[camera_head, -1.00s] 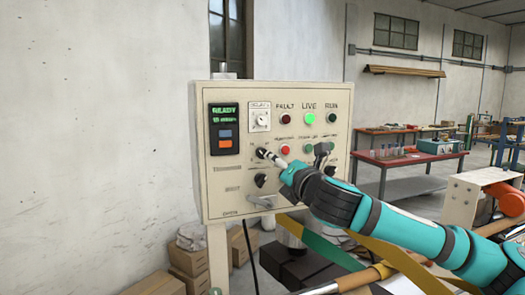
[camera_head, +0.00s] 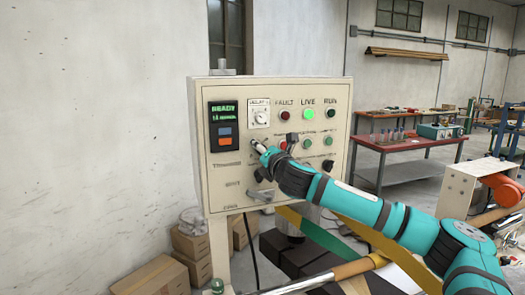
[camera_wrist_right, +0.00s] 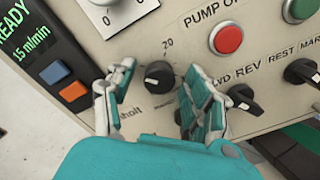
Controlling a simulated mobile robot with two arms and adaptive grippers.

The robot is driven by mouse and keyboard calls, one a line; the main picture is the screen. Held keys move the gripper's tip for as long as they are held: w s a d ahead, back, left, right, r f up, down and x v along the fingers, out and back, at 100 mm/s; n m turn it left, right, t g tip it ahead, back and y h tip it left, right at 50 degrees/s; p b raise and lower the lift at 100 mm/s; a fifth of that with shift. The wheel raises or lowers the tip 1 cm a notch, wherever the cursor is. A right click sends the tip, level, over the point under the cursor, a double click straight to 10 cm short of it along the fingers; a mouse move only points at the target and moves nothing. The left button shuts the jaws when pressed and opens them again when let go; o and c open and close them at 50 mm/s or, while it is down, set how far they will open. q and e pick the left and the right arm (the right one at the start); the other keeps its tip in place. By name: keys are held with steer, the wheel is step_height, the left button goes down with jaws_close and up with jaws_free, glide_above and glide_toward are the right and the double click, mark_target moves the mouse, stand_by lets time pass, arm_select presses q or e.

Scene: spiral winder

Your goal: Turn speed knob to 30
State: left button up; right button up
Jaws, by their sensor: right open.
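The control panel (camera_head: 232,195) is a cream box with lamps, buttons and a lit display (camera_head: 224,113). The display reads READY and 15 m/min in the right wrist view (camera_wrist_right: 25,40). The black speed knob (camera_wrist_right: 159,77) sits below a printed "20" on its dial; much of the other printing is covered. My right gripper (camera_wrist_right: 150,88) is open, with one finger on each side of the knob; I cannot tell whether either touches it. In the head view my right gripper (camera_head: 257,148) is at the panel and hides the knob. My left gripper is not in view.
A red button (camera_wrist_right: 229,39) and black selector knobs (camera_wrist_right: 242,98) lie close to the right finger. A metal handle (camera_head: 258,195) sticks out low on the panel. Cardboard boxes (camera_head: 190,242) stand below; a red table (camera_head: 400,147) is behind.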

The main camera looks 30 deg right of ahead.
jaws_close()
stand_by(0.3)
